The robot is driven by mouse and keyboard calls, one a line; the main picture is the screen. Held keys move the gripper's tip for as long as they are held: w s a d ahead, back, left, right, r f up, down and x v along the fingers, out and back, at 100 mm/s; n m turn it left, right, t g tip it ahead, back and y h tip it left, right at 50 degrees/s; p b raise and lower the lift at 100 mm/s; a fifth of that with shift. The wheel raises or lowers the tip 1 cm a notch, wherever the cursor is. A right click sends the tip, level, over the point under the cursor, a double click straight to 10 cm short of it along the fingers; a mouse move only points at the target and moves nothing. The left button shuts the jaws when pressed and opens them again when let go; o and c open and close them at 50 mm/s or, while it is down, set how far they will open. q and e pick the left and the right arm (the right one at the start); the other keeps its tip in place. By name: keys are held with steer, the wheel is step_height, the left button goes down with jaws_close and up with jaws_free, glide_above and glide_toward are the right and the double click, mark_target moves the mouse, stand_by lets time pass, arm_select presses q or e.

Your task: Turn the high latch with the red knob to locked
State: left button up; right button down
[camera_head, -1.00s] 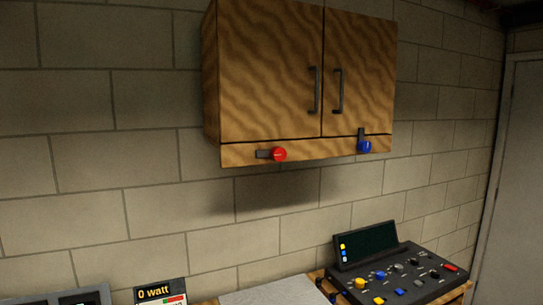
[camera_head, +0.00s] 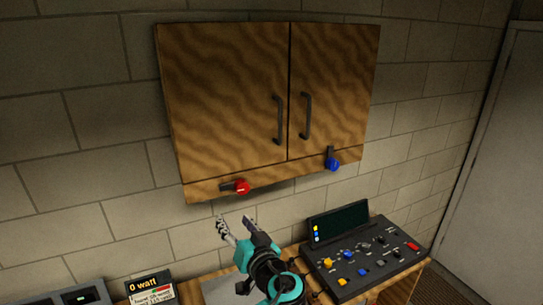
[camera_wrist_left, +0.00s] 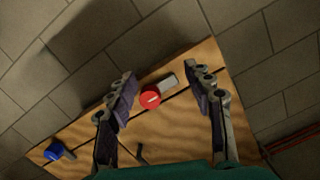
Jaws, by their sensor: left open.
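The red knob (camera_head: 242,187) sits on the lower rail of the wall cabinet (camera_head: 230,95), with its dark latch bar pointing left, roughly horizontal. In the left wrist view the red knob (camera_wrist_left: 150,97) lies between my open fingers, farther off, with its bar beside it. My left gripper (camera_head: 236,224) is open and empty, just below the red knob and apart from it; its fingers also show in the left wrist view (camera_wrist_left: 165,90). The blue knob (camera_head: 333,164) is to the right on the same rail, its bar pointing up. My right gripper is not in view.
Two dark door handles (camera_head: 305,115) stick out above the rail. Below stands a control panel (camera_head: 365,255) with a screen and several coloured knobs. The wall left of the cabinet is clear.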

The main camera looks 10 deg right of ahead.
arm_select(q)
steer(key=t+p, duration=0.1)
glide_toward(243, 190)
steer(key=w, duration=0.2)
steer(key=shift+t+h, duration=0.3)
steer(key=shift+h, duration=0.1)
steer(key=x, duration=0.2)
steer(key=p+x, duration=0.1)
steer(key=x, duration=0.1)
steer(key=a+x, duration=0.1)
steer(key=x, duration=0.2)
steer(key=shift+s+f, duration=0.1)
steer(key=shift+f, duration=0.05)
steer(key=shift+a, duration=0.1)
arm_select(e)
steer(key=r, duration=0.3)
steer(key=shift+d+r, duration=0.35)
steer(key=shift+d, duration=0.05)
arm_select(q)
steer(key=c, duration=1.2)
